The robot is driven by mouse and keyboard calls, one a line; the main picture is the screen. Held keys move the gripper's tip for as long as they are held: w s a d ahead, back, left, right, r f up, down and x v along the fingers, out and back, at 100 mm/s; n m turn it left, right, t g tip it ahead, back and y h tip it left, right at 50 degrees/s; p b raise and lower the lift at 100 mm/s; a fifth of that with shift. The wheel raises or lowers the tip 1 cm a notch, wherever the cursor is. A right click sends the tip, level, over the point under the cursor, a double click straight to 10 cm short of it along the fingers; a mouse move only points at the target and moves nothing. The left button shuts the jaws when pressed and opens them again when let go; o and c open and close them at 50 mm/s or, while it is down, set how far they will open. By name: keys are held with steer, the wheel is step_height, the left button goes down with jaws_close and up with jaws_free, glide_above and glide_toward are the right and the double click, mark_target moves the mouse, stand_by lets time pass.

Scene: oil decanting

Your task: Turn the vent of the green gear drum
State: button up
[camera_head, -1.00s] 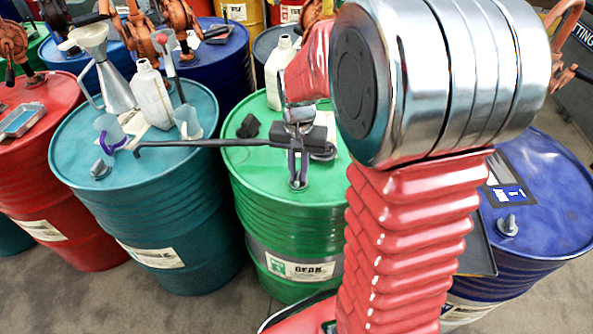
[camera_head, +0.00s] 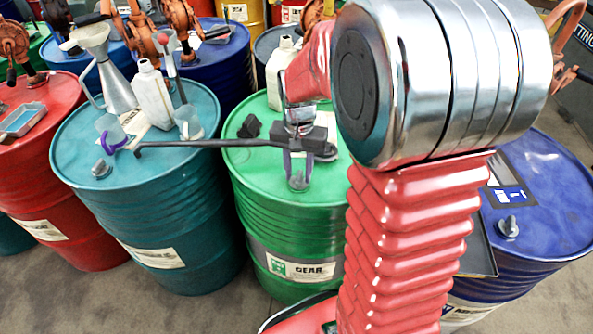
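The green gear drum (camera_head: 262,190) stands in the middle with a white "GEAR" label on its side. Its vent (camera_head: 298,182) is a small grey fitting near the front of the lid. My gripper (camera_head: 298,178) points down over the vent from above. Its two fingers are spread, one on each side of the vent, with a gap between them. The gripper body and my arm hide part of the lid behind. Whether a fingertip touches the vent cannot be told.
A white jug (camera_head: 282,72) and a small black block (camera_head: 249,126) stand on the green lid. The teal drum (camera_head: 75,143) at left carries a funnel (camera_head: 115,85), a jug (camera_head: 152,95) and clear cups. A blue drum (camera_head: 545,200) is at right.

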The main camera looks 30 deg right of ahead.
mark_target(298, 174)
step_height(298, 174, up, 14)
steer(key=shift+f, duration=0.15)
stand_by(0.6)
steer(key=shift+w, duration=0.1)
stand_by(0.4)
steer(key=s+a+r+n+t, duration=0.1)
steer(key=s+a+n+t, duration=0.4)
steer(key=s, duration=1.1)
steer(key=shift+a+r+n+t, duration=0.15)
steer(key=shift+a+n+t, duration=0.15)
steer(key=shift+a+n, duration=1.55)
steer(key=shift+a+m, duration=0.45)
